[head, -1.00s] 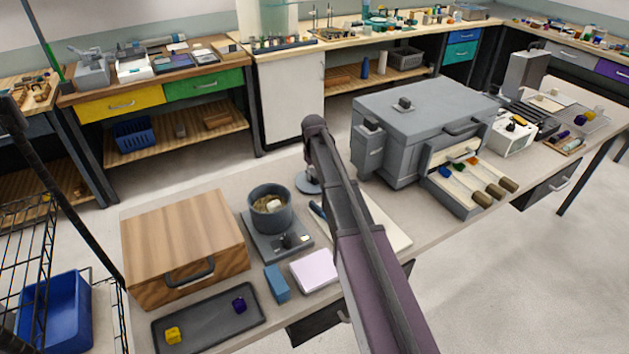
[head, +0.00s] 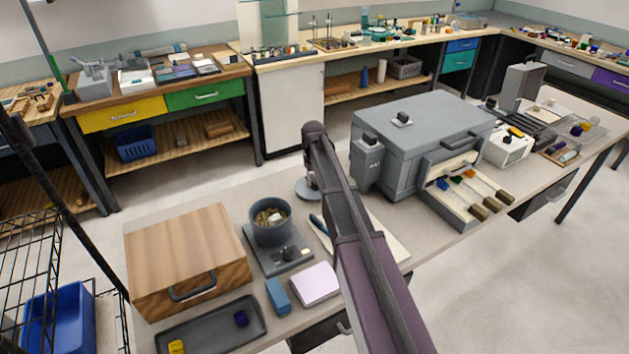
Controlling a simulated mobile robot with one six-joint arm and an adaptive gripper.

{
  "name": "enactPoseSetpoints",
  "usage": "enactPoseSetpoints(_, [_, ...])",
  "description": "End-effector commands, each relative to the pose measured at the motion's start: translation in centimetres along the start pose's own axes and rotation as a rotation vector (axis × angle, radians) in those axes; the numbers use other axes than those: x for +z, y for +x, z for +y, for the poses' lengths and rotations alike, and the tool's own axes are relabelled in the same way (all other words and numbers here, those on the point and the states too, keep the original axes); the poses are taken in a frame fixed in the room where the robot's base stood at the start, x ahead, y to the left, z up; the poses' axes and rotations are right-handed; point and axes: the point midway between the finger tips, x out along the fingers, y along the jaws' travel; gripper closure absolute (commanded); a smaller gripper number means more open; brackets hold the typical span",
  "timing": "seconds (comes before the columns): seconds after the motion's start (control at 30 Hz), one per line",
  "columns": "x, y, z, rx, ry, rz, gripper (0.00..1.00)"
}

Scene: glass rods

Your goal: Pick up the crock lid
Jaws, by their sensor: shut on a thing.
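The crock (head: 271,232) is a grey, round, open-topped pot with pale pieces inside. It stands on a flat grey device on the bench, left of my arm. A grey round disc, which looks like the crock lid (head: 303,190), shows partly at the left edge of my arm, behind and right of the crock. My gripper (head: 311,178) is at the disc, mostly hidden by my own arm link. It is shut on the lid. The fingertips and the lid's knob cannot be made out, nor how far the lid is above the bench.
A wooden box (head: 185,255) stands left of the crock, with a dark tray (head: 200,330) in front. A blue block (head: 278,294) and a pale pink block (head: 315,283) lie before the crock. A large grey chest (head: 420,125) stands right of my arm.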

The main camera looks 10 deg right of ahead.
Motion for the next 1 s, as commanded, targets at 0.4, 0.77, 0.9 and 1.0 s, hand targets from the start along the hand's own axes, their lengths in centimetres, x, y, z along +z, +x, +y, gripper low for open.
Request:
enactPoseSetpoints(0.4, [0.0,-4.8,0.0,0.000,0.000,0.000,1.00])
enactPoseSetpoints(0.77, [0.0,-6.8,-0.1,0.000,-0.001,0.000,1.00])
enactPoseSetpoints(0.9, [0.0,-6.9,-0.1,0.000,-0.001,0.000,1.00])
enactPoseSetpoints(1.0, [0.0,-6.9,-0.1,0.000,-0.001,0.000,1.00])
